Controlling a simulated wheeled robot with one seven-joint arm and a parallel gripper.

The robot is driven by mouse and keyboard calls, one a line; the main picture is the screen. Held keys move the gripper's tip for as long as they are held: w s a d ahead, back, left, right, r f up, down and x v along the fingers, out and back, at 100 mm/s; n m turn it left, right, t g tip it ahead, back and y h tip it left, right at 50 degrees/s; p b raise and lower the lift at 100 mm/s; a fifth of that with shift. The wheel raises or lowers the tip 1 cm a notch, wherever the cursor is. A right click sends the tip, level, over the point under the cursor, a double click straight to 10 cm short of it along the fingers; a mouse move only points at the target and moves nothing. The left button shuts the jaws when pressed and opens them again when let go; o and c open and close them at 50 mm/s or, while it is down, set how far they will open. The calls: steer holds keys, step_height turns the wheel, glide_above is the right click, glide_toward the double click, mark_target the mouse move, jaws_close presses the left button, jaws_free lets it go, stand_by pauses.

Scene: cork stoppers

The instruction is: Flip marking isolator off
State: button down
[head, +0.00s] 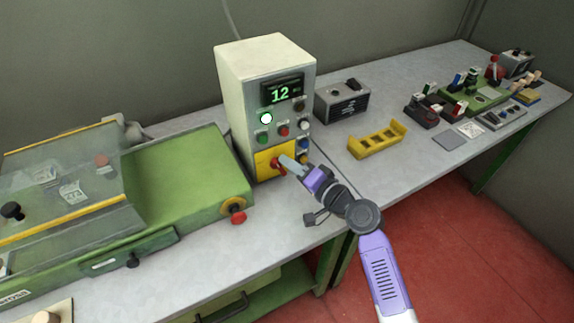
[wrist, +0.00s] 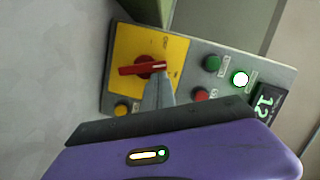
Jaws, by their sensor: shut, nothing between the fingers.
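The marking isolator is a red rotary handle (wrist: 143,68) on a yellow plate (wrist: 122,45) in the wrist view. In the head view the red handle (head: 277,166) sits on the yellow plate (head: 262,161), low on the front of the cream control box (head: 245,85). My gripper (head: 284,160) is shut and empty, with its tips at the handle. In the wrist view the gripper tips (wrist: 158,82) lie just beside the handle's hub; I cannot tell whether they touch it. The tips hide part of the plate.
Above the plate are a lit white-green button (head: 266,119), a green button (head: 263,138), a red button (head: 283,131) and a display (head: 284,92) reading 12. A green machine with a clear cover (head: 60,180) stands left. A yellow rack (head: 376,141) is on the bench right.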

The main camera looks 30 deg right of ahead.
steer(key=a+n, duration=0.1)
steer(key=n, duration=0.1)
steer(key=n+h, duration=0.1)
steer(key=n, duration=0.1)
steer(key=a+n+g+h, duration=0.1)
steer(key=n, duration=0.2)
steer(key=shift+a+r+p, duration=0.1)
steer(key=shift+a+p, duration=0.2)
steer(key=shift+p, duration=0.05)
steer(key=shift+r+p, duration=0.45)
steer(key=shift+r, duration=0.15)
step_height(320, 180, up, 4)
steer(key=p, duration=0.2)
steer(key=shift+s+f+p, duration=0.15)
steer(key=shift+f+p, duration=0.1)
steer(key=shift+p, duration=0.1)
steer(key=a+b+v, duration=0.1)
steer(key=b+v, duration=0.1)
steer(key=v, duration=0.7)
steer(key=shift+s+b, duration=0.3)
steer(key=shift+s, duration=0.1)
steer(key=shift+d, duration=0.1)
